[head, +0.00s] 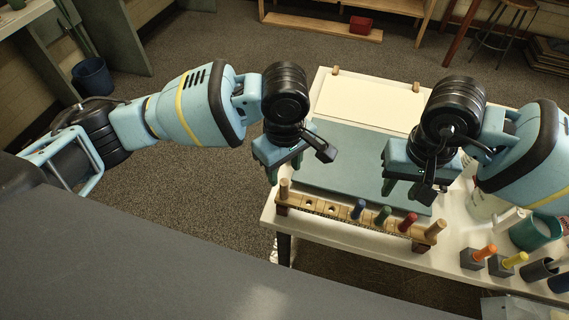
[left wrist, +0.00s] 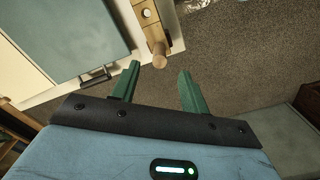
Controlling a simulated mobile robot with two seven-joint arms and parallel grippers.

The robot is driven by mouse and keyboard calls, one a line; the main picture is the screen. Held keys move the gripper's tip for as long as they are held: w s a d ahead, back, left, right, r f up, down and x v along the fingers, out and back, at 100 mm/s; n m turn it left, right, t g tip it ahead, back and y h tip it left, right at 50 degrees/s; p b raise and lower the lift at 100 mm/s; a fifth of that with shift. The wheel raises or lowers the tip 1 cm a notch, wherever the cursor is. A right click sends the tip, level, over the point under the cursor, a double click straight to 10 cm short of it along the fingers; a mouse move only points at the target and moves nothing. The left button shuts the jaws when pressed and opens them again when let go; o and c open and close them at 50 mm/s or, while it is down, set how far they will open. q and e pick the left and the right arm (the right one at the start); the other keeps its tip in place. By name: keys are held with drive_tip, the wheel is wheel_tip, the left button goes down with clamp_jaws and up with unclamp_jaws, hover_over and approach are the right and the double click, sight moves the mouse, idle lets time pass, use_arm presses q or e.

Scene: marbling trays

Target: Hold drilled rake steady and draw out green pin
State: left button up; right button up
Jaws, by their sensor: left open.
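The drilled rake (head: 345,214) is a wooden bar with a row of fine teeth, lying along the near edge of the white table. A blue pin (head: 359,209), the green pin (head: 382,215) and a red pin (head: 407,222) stand in it, with bare holes to their left. A wooden peg rises at each end. My left gripper (head: 285,170) is open and empty above the rake's left end. The left wrist view shows that end (left wrist: 153,33) and its peg just beyond the spread fingers (left wrist: 157,85). My right gripper (head: 407,190) is open above the tray, behind the green and red pins.
A blue-green tray (head: 340,165) lies behind the rake, with a pale sheet (head: 352,103) beyond it. At right stand an orange pin (head: 485,253) and a yellow pin (head: 514,260) in dark blocks, and a teal cup (head: 530,234). Floor lies open left of the table.

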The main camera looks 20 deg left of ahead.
sight(285, 180)
use_arm(q)
drive_tip(key=shift+f, duration=3.75)
clamp_jaws()
